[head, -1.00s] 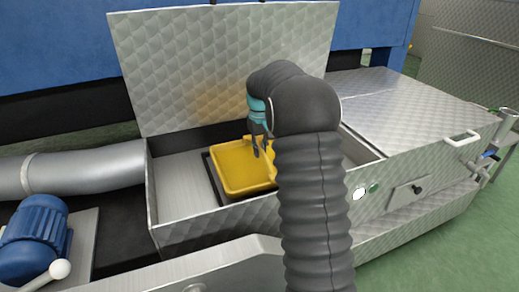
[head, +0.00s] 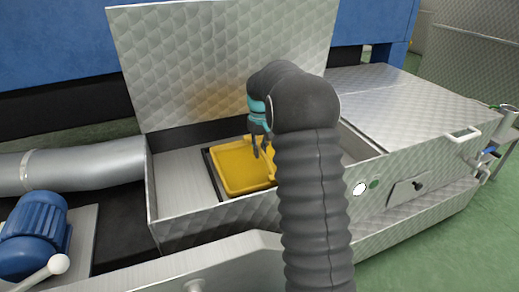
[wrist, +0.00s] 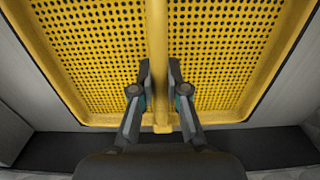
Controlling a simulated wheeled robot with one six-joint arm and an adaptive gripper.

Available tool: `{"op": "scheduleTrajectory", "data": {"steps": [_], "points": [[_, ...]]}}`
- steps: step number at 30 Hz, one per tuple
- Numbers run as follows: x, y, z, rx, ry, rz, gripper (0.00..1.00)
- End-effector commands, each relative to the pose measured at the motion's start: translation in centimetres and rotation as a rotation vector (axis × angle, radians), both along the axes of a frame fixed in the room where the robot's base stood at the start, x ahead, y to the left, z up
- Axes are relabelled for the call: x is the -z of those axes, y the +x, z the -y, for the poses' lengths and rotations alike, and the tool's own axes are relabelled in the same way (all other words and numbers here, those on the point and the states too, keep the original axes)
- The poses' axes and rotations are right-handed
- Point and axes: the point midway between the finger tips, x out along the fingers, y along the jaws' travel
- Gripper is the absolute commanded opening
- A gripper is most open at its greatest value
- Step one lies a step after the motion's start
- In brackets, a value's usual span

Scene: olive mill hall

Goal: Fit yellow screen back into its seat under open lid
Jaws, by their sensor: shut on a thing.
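The yellow screen (head: 240,170) is a perforated tray with a raised rim and a central bar. It lies inside the metal box, within or just over a dark frame (head: 211,176) that shows along its left side. In the wrist view the screen (wrist: 90,60) fills most of the picture. My gripper (wrist: 160,88) is shut on the screen's central bar, one finger on each side. In the head view my gripper (head: 262,150) is partly hidden by my arm, as is the screen's right part. The quilted metal lid (head: 225,65) stands open behind the box. I cannot tell whether the screen is fully seated.
The box's front wall (head: 215,222) and its side walls surround the screen. A closed quilted cover (head: 410,105) lies to the right. A grey pipe (head: 70,168) and a blue motor (head: 35,235) are at the left. Bare box floor shows left of the screen.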

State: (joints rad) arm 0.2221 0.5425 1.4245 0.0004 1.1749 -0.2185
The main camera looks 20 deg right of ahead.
Motion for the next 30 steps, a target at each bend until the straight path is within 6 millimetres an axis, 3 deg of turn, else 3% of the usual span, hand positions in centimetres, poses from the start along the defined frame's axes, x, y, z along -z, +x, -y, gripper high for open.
{"op": "scheduleTrajectory", "data": {"steps": [20, 21, 24, 30], "points": [[0.68, 0.05, 0.01, 0.000, -0.001, 0.003, 0.00], [0.68, 0.05, 0.01, 0.000, -0.001, 0.003, 0.24], [0.70, 0.04, 0.01, 0.000, 0.000, 0.002, 0.43], [0.76, 0.02, 0.00, 0.000, 0.000, 0.001, 0.43]]}}
